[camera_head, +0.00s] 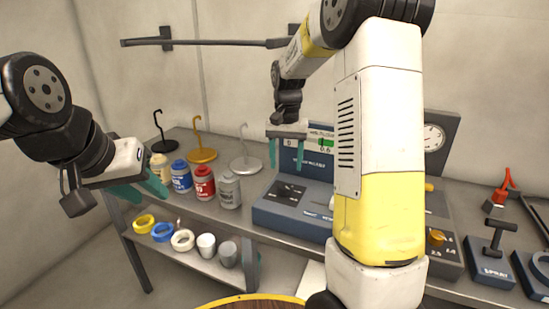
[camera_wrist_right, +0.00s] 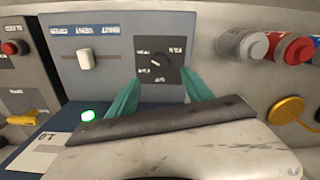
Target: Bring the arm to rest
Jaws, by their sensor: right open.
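My right gripper (camera_head: 286,157) hangs over the blue-grey console (camera_head: 265,213), its teal fingers apart with nothing between them. In the right wrist view the open fingers (camera_wrist_right: 162,92) point toward a dark square plate with a small rotary knob (camera_wrist_right: 157,61). The knob lies beyond the fingertips; whether they touch the panel cannot be told. My left gripper (camera_head: 147,188) is at the left, near the bench's left end, with its teal fingers apart and empty. My right forearm covers part of the console and the bench behind it.
Several jars, including a red one (camera_head: 204,185), and hooked stands, one gold (camera_head: 201,145), are on the bench. Tape rolls and cups sit on the lower shelf (camera_head: 200,262). A gauge (camera_head: 434,137) and a T-handled block (camera_head: 490,262) are at the right. A wall rail (camera_head: 215,42) runs above.

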